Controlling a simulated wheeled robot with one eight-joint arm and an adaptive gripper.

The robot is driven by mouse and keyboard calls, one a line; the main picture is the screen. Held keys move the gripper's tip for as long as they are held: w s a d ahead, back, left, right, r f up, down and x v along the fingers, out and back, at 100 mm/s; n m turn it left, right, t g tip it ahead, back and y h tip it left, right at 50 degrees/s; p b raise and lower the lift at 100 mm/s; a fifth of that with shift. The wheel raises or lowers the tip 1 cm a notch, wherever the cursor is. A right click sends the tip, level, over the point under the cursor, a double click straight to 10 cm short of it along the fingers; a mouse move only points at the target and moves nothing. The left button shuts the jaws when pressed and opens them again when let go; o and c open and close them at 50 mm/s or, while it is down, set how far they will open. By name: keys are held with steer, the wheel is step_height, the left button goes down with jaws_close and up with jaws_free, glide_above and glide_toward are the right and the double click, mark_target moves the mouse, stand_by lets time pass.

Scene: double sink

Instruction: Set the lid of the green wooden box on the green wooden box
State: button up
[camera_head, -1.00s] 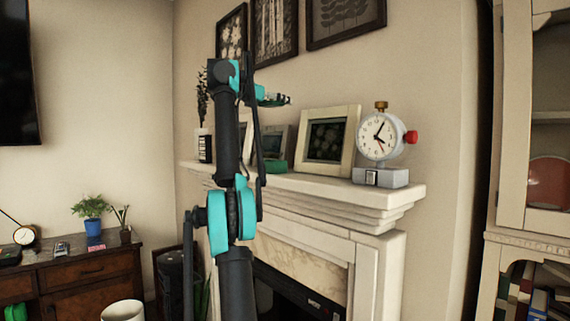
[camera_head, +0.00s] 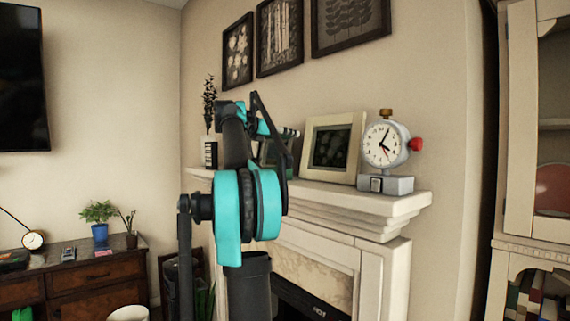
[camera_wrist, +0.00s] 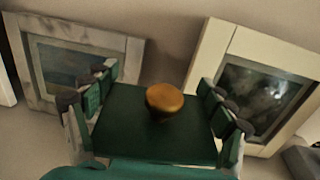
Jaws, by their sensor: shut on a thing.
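The green lid (camera_wrist: 125,125) with a round golden-brown knob (camera_wrist: 165,98) fills the middle of the wrist view. My gripper (camera_wrist: 158,106) is shut on the lid, with fingers along its left and right edges. In the head view my gripper (camera_head: 290,132) is low over the mantel, partly hidden by my own arm. The green wooden box cannot be made out clearly: the lid covers what lies below it in the wrist view, and my arm blocks that part of the mantel in the head view. I cannot tell whether lid and box touch.
A cream picture frame (camera_head: 308,150) stands close right of my gripper, and a greyish frame (camera_wrist: 135,50) stands close left. A clock (camera_head: 385,145) stands at the mantel's right end. The mantel (camera_head: 400,203) has little free room between the frames.

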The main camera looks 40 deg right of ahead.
step_height(320, 180, down, 10)
steer(key=shift+f, duration=0.25)
steer(key=shift+f, duration=0.15)
stand_by(0.3)
steer(key=shift+f, duration=0.15)
steer(key=o, duration=1.1)
steer(key=shift+r, duration=0.3)
steer(key=v, duration=1.2)
